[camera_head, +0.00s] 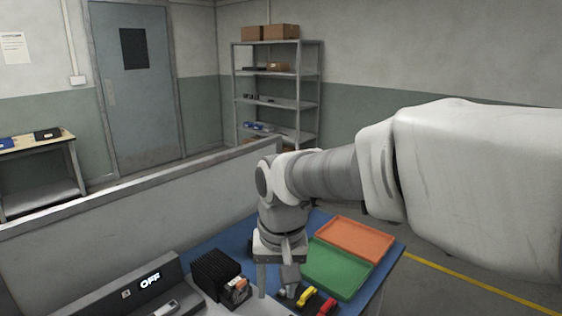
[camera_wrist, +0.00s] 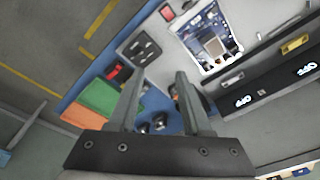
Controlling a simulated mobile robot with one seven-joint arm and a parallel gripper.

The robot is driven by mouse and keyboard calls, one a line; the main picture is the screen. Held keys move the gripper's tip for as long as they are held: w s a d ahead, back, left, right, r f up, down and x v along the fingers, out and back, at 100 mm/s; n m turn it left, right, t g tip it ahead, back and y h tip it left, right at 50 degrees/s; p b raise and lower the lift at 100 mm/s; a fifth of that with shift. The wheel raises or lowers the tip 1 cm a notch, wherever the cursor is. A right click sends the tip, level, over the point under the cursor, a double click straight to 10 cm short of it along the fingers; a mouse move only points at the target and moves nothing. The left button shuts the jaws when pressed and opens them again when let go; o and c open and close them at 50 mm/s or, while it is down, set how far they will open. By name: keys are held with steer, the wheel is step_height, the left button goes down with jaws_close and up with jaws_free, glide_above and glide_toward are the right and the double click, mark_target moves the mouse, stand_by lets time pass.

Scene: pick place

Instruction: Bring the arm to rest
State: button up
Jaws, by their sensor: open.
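My gripper (camera_head: 276,284) points down over the blue table surface (camera_head: 215,245), with its two fingers apart and nothing between them. In the wrist view my gripper (camera_wrist: 158,82) also shows open and empty, with the blue surface and small dark items beyond the fingers. My arm reaches in from the right of the head view and bends down at the wrist. The fingertips appear to be above the table; their exact height is hard to tell.
A green tray (camera_head: 337,270) and an orange tray (camera_head: 355,238) lie right of my gripper. A black finned block (camera_head: 213,273) and a device reading OFF (camera_head: 130,294) stand left. Yellow- and red-handled items (camera_head: 305,297) lie near. The wrist view shows a circuit board (camera_wrist: 209,36).

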steer(key=s+d+r+t+p, duration=0.1)
steer(key=s+d+r+t, duration=0.1)
steer(key=s+d, duration=0.4)
steer(key=s+d+r+t+p, duration=0.2)
steer(key=s+d+r, duration=0.3)
steer(key=d, duration=0.4)
steer(key=shift+s+r+m+h, duration=0.25)
steer(key=shift+s+m+h, duration=0.05)
steer(key=shift+s, duration=0.5)
steer(key=shift+a, duration=0.15)
